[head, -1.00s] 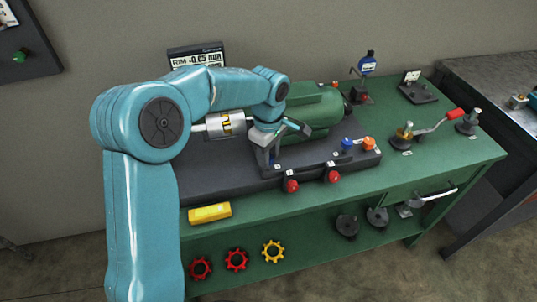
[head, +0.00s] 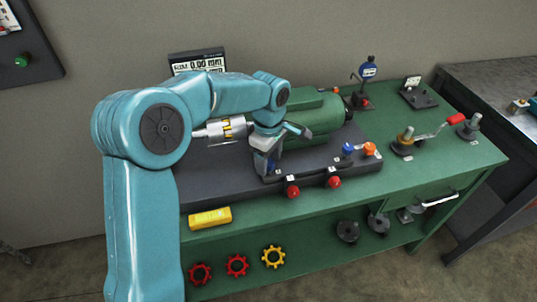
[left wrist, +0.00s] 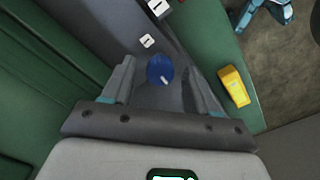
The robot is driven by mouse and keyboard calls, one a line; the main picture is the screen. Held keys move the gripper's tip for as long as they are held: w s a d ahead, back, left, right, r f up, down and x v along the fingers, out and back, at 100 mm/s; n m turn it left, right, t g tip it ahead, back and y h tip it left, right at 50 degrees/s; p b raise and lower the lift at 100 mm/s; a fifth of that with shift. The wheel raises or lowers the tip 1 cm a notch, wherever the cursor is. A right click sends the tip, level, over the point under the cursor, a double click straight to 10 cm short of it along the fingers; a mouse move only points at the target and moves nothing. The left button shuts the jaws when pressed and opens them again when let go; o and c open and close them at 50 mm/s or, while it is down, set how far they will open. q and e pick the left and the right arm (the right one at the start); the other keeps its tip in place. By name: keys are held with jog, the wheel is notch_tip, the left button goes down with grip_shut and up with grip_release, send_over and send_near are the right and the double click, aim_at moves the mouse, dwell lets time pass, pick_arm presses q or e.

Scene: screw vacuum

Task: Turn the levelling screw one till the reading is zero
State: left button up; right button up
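The gauge display (head: 196,62) at the back of the bench appears to read 0.00. My left gripper (head: 268,172) points down over the dark base plate (head: 215,185), beside the green motor (head: 318,112). In the left wrist view, a blue knob (left wrist: 160,69) with a pale mark lies between the fingers of my left gripper (left wrist: 158,78). Gaps show on both sides, so the gripper is open around the knob. My arm hides this knob in the head view. A number tag (left wrist: 147,41) stands near it, too small to read surely. My right gripper is out of view.
A silver and yellow coupling (head: 226,128) is left of the motor. A yellow block (head: 210,217) lies at the front edge. A red-handled crank (head: 432,132) stands at right.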

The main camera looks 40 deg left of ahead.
pick_arm(q)
notch_tip(320, 180, up, 16)
jog(key=p, duration=0.2)
jog(key=shift+r, duration=0.15)
jog(key=shift+s, duration=0.1)
dwell(0.4)
